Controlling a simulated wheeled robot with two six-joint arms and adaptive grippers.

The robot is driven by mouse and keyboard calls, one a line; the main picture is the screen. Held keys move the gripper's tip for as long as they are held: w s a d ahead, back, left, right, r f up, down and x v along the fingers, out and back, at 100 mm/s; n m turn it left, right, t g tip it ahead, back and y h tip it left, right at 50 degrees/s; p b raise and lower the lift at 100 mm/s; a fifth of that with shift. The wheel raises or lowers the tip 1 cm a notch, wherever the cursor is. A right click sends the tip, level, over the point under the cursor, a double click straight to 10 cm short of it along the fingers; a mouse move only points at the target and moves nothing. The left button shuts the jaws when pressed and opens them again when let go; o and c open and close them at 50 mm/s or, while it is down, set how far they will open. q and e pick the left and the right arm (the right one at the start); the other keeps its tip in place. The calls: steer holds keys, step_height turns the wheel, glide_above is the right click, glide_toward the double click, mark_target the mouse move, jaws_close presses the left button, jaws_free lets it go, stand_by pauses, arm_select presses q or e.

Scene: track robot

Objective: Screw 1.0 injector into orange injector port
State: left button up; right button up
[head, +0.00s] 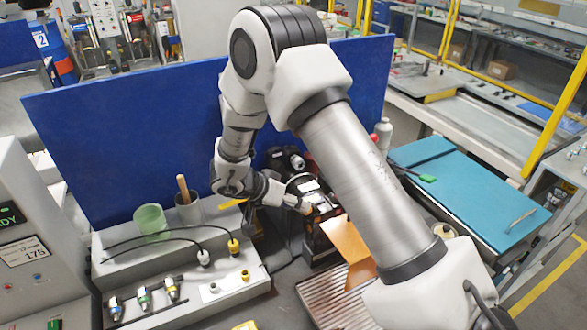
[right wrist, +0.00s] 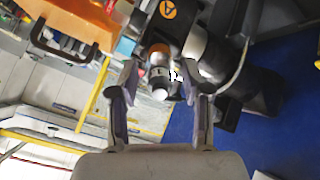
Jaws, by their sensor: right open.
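My right gripper (head: 290,203) reaches down to a black machine (head: 287,160) at the middle of the head view. In the right wrist view my right gripper (right wrist: 160,90) is open, its fingers apart. A silver-white cylindrical injector-like part (right wrist: 160,75) lies between and beyond the fingers, below an orange ring (right wrist: 158,48) on the machine. It seems lined up with that ring; I cannot tell how firmly it sits there, and its marking is unreadable. Several injectors with coloured bands (head: 143,297) lie on the grey bench at lower left. My left gripper is not in view.
A blue panel (head: 110,140) stands behind. A green cup (head: 150,221), a grey cup (head: 188,209) and black cables with white and yellow plugs (head: 233,245) are on the bench. A teal-topped table (head: 470,200) is at right.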

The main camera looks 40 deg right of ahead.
steer(key=shift+n, duration=1)
steer(key=n, duration=0.3)
steer(key=shift+n, duration=0.3)
steer(key=shift+n, duration=1)
steer(key=n, duration=1)
jaws_close()
